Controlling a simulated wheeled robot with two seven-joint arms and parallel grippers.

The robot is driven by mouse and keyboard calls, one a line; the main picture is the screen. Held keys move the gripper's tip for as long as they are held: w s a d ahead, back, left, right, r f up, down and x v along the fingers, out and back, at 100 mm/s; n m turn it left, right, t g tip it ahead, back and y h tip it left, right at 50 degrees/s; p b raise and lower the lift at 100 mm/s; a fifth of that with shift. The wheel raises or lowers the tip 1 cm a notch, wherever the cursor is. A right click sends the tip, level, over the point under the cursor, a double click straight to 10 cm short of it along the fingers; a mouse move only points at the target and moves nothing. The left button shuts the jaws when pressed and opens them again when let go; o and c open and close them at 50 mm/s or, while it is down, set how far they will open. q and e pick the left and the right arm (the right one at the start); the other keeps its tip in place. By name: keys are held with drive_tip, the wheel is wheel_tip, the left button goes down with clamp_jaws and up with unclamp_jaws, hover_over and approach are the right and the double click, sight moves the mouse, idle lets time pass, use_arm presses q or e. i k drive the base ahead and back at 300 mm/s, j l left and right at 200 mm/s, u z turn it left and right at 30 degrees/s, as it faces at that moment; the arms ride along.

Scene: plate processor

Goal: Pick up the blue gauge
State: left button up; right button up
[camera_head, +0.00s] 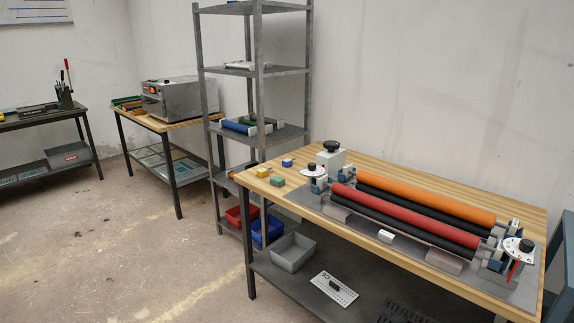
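A small blue block (287,162), which looks like the blue gauge, lies on the wooden table top (360,165) near its back left part. A yellow block (263,172) and a green block (278,181) lie close by, to its left and front. The blue block stands apart from both. Neither of my grippers shows in the head view.
A roller machine with orange (425,197) and red (405,216) rollers fills most of the table. A white unit with a black knob (331,155) stands right of the blue block. A metal shelf rack (258,90) rises behind the table's left end. Open floor (130,250) lies left.

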sight(286, 163)
drive_tip(key=i+j+z, duration=0.15)
drive_tip(key=i+z, duration=0.15)
drive_tip(key=z, duration=0.15)
drive_tip(key=i+j+z, duration=0.25)
drive_tip(key=z, duration=0.2)
